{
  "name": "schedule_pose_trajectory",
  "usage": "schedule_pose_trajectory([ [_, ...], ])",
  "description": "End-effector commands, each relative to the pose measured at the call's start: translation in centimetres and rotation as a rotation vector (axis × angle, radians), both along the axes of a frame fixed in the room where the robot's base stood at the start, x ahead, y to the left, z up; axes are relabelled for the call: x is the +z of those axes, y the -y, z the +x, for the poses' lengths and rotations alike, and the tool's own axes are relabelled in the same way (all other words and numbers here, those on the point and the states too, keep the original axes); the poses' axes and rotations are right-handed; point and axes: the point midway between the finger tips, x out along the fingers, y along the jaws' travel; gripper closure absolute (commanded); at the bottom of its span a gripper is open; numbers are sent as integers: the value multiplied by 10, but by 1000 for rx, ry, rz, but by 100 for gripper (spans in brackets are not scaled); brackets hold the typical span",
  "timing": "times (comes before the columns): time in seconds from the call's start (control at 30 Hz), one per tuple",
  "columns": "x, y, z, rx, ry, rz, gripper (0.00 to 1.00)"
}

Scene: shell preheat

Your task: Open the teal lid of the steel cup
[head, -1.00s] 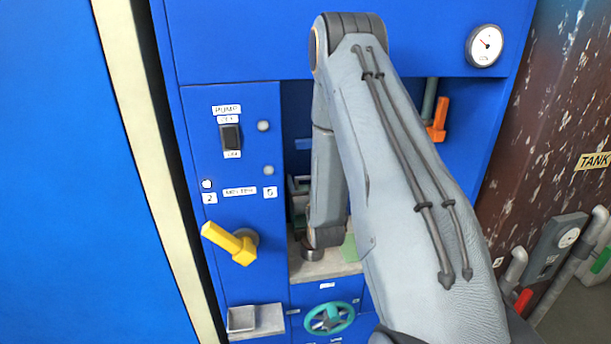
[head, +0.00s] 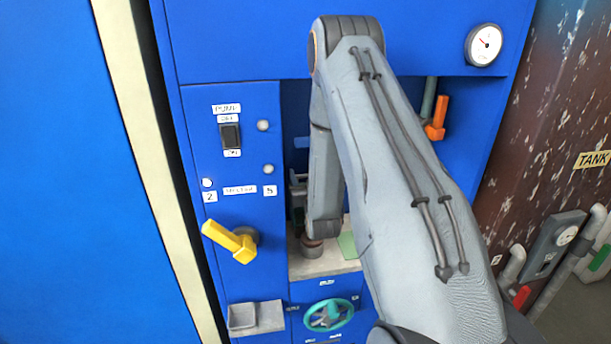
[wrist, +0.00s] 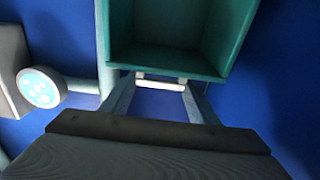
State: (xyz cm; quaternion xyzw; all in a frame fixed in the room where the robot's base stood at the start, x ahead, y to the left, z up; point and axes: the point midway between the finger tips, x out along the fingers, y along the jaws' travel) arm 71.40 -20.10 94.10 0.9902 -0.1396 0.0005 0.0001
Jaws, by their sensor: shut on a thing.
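My gripper (wrist: 158,88) shows in the wrist view, its two grey fingers reaching up from a dark palm. A short pale bar (wrist: 160,77) lies between the fingertips, and the gripper is shut on it. Just beyond the bar is a teal, box-like hollow part (wrist: 178,62) with its open side facing the camera. I cannot tell whether this is the lid. No steel cup can be made out for certain. In the head view my arm hides the gripper and what it holds.
A grey disc with a teal dotted face (wrist: 40,87) stands left of the fingers. The blue panel carries a yellow lever (head: 230,242), a pump switch (head: 230,136), a teal handwheel (head: 328,315) and a small grey tray (head: 256,317). An orange handle (head: 436,131) is right of my arm.

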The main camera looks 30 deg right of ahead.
Motion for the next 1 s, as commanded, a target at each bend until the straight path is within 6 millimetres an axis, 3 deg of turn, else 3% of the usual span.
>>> schedule_pose_trajectory([
  [0.3, 6, -15, -51, -1, -5, 1, 86],
  [0.67, 6, -16, -57, -1, -5, 1, 86],
  [0.7, 6, -16, -57, -1, -5, 1, 39],
  [0.8, 7, -16, -57, 0, -4, 1, 27],
  [1.0, 7, -16, -57, 0, -3, 1, 27],
])
